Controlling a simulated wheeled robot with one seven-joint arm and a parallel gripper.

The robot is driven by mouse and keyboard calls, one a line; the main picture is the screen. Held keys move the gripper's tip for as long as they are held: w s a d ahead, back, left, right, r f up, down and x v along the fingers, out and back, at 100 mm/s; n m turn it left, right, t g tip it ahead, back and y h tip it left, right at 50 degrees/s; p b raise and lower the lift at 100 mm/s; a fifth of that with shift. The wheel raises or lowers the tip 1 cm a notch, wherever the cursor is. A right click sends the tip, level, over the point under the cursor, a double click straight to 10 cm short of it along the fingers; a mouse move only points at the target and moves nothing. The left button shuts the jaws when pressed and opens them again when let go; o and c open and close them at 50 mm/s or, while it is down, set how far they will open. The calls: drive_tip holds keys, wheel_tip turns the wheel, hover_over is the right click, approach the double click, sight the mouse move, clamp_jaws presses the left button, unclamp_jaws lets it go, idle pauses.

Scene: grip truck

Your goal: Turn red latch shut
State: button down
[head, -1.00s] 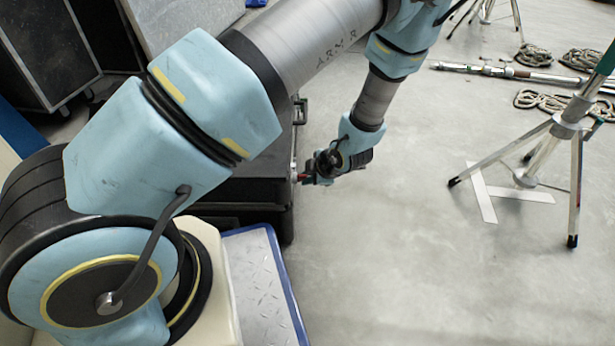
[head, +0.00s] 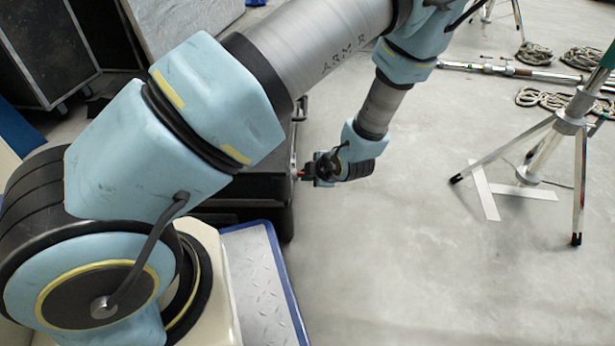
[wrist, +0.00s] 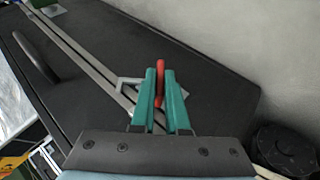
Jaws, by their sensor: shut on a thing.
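The red latch (wrist: 160,80) shows in the wrist view as a narrow red piece between the green fingers of my gripper (wrist: 160,95). My gripper is shut on it. The latch is at the metal strip (wrist: 85,62) along the side of a black case (wrist: 215,90). In the head view my gripper (head: 306,173) is at the right side of the black case (head: 262,190), with a small bit of red (head: 300,173) at its tip. Most of the latch is hidden by the fingers, and its exact angle on the case is hard to tell.
A tripod (head: 570,125) stands on the right over white floor marks (head: 515,192). Coiled ropes (head: 555,100) and a metal pole (head: 515,71) lie at the back right. A black handle (wrist: 38,58) is on the case. The floor right of the case is clear.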

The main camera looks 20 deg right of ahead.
drive_tip(key=shift+s+f+t+b, duration=0.15)
drive_tip(key=shift+f+t+b, duration=0.25)
drive_tip(key=shift+t, duration=0.3)
drive_tip(key=n+t, duration=0.1)
drive_tip(key=t, duration=0.1)
drive_tip(key=shift+s+a+r+t+h, duration=0.1)
drive_tip(key=shift+t+h, duration=0.2)
drive_tip(key=shift+t, duration=0.1)
drive_tip(key=shift+f+n+t+p, duration=0.2)
drive_tip(key=shift+n+t+p, duration=0.2)
drive_tip(key=shift+t, duration=0.9)
drive_tip(key=shift+f+n+t+p, duration=0.2)
drive_tip(key=shift+n+t, duration=0.3)
drive_tip(key=shift+t, duration=0.8)
drive_tip(key=c, duration=0.9)
unclamp_jaws()
drive_tip(key=shift+s+r, duration=0.1)
drive_tip(key=shift+s, duration=0.05)
